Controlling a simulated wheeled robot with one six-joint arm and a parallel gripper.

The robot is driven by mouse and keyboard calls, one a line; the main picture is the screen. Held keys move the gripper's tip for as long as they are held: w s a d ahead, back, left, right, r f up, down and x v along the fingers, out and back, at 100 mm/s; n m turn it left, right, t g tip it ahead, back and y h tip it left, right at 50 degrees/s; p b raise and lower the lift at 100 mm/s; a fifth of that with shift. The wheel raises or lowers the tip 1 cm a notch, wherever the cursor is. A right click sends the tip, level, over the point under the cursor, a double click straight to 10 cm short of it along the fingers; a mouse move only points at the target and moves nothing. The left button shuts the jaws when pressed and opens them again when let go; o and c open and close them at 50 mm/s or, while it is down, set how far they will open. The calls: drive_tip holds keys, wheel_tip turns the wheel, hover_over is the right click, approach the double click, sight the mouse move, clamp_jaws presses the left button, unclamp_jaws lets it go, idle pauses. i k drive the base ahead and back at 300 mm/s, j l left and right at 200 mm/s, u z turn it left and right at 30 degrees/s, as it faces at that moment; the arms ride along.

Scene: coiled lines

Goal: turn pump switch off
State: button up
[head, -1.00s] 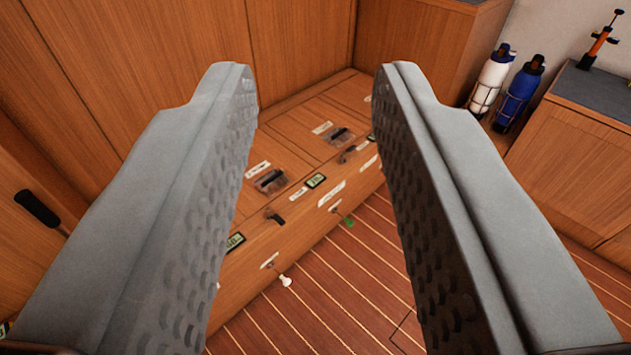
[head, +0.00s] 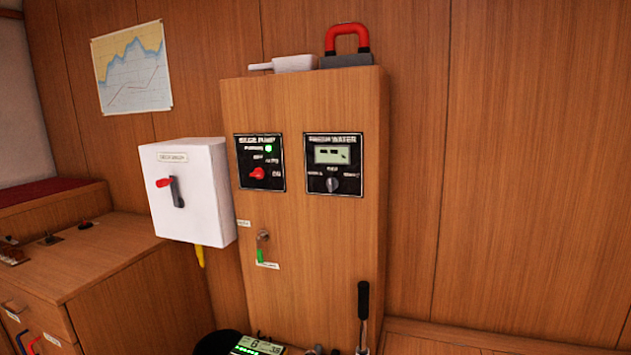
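A black panel (head: 260,162) on the front of a wooden cabinet has a title that seems to read as a pump. It carries a red rotary knob (head: 258,173) and a lit green lamp (head: 268,148). The knob's position labels are too small to read surely. Left of it, a white box (head: 190,215) has a dark lever with a red tip (head: 164,183); its label is blurred. My gripper is not in view, and nothing covers the panel or the box.
A second black panel (head: 333,165) has a display and a grey knob. A key with a green tag (head: 261,256) hangs below. A black-handled lever (head: 363,300) stands low in front.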

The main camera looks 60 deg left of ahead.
sight(259, 172)
drive_tip(key=k+u, duration=0.1)
drive_tip(key=u, duration=1.9)
